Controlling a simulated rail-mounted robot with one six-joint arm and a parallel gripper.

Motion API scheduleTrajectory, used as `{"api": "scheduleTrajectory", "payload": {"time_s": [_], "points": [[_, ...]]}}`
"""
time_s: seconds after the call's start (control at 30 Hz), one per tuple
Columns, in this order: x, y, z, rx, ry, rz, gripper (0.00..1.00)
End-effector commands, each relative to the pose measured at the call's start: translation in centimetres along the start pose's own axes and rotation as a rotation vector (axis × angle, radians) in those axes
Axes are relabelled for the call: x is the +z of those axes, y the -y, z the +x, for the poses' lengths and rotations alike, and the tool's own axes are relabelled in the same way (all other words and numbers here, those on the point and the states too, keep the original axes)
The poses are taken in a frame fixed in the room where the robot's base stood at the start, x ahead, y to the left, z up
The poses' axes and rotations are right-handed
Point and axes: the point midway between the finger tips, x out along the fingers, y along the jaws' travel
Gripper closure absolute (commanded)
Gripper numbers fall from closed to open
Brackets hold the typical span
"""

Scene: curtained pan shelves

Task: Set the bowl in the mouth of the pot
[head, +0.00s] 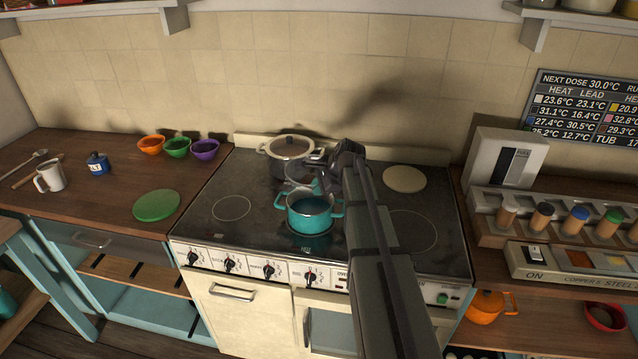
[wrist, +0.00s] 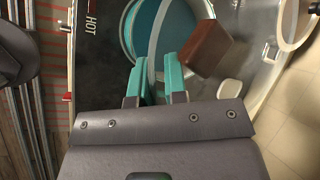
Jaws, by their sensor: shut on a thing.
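The teal pot (head: 309,216) stands upright and open on the hob, a handle at each side. It also shows at the top of the wrist view (wrist: 168,38). A see-through greyish bowl (head: 298,174) is just behind and above the pot in the head view, apart from the hob as far as I can tell. My gripper (head: 320,184) is shut on the bowl's right edge. In the wrist view, the teal fingertips (wrist: 156,76) pinch its curved rim, which crosses over the pot's mouth. Most of the bowl is hard to make out.
A lidded steel pot (head: 291,150) stands close behind the bowl. A round cream disc (head: 404,179) lies at the hob's back right. The hob is bare at front left and right. Small orange (head: 151,145), green (head: 176,147) and purple (head: 205,149) bowls line the left counter.

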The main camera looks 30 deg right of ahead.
Motion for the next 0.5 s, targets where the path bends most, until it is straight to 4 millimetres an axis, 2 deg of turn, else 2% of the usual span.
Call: {"api": "scheduleTrajectory", "payload": {"time_s": [0.33, 0.5], "points": [[0.04, -0.05, 0.07, -0.002, 0.000, -0.001, 1.00], [-0.31, -0.46, 0.92, -0.002, 0.000, -0.001, 1.00]]}}
